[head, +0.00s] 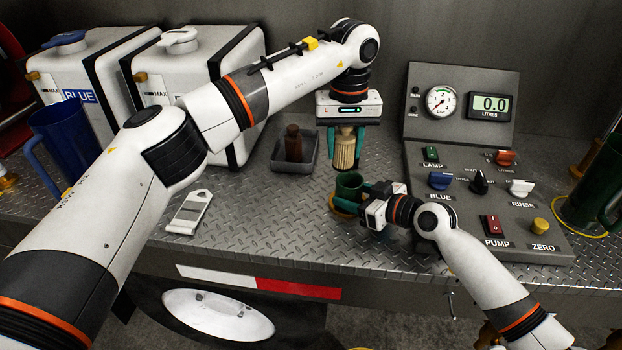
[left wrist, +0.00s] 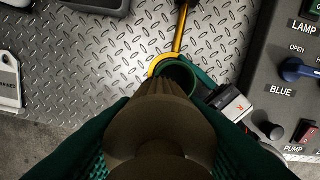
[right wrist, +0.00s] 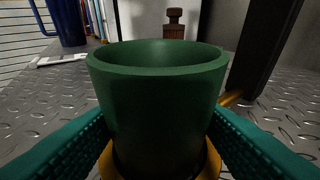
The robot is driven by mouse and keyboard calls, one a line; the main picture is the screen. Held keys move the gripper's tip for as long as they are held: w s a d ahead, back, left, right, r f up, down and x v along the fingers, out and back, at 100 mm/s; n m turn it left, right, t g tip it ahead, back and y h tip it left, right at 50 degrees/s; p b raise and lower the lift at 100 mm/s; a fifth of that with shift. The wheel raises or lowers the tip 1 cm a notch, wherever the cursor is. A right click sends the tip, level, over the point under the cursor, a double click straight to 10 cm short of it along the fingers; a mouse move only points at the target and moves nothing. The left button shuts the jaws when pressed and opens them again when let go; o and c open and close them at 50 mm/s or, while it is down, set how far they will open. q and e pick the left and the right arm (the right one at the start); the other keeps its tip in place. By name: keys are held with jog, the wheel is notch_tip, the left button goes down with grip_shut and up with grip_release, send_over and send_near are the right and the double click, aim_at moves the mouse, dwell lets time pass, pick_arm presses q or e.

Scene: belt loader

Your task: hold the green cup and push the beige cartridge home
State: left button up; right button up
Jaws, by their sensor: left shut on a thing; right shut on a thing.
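The beige cartridge (head: 345,150) is a ribbed cylinder held upright in my left gripper (head: 346,160), which is shut on it. In the left wrist view the cartridge (left wrist: 160,125) fills the lower middle, its lower end toward the cup. The green cup (head: 348,187) stands below it on the deck, in a yellow ring holder. My right gripper (head: 366,196) is shut on the cup from the right. In the right wrist view the cup (right wrist: 158,100) is upright between the green fingers, with its rim clear. The cartridge appears above the cup, apart from it.
A control panel (head: 480,220) with switches and a gauge stands close on the right. A grey tray (head: 285,163) with a brown plug-like object, two white tanks (head: 195,60) and a blue jug (head: 65,140) are behind or left. A white device (head: 188,212) lies at the front.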

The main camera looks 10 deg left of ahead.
aim_at(355, 133)
pick_arm(q)
jog(key=shift+w+d+r, duration=0.25)
jog(key=shift+d+r, duration=0.25)
jog(key=shift+r, duration=0.2)
jog(key=shift+w+d+r, duration=0.25)
jog(key=shift+d+r, duration=0.2)
jog(key=shift+r, duration=0.25)
jog(key=shift+f, duration=3)
jog(key=shift+f, duration=1.9)
jog(key=shift+r, duration=0.25)
dwell(1.4)
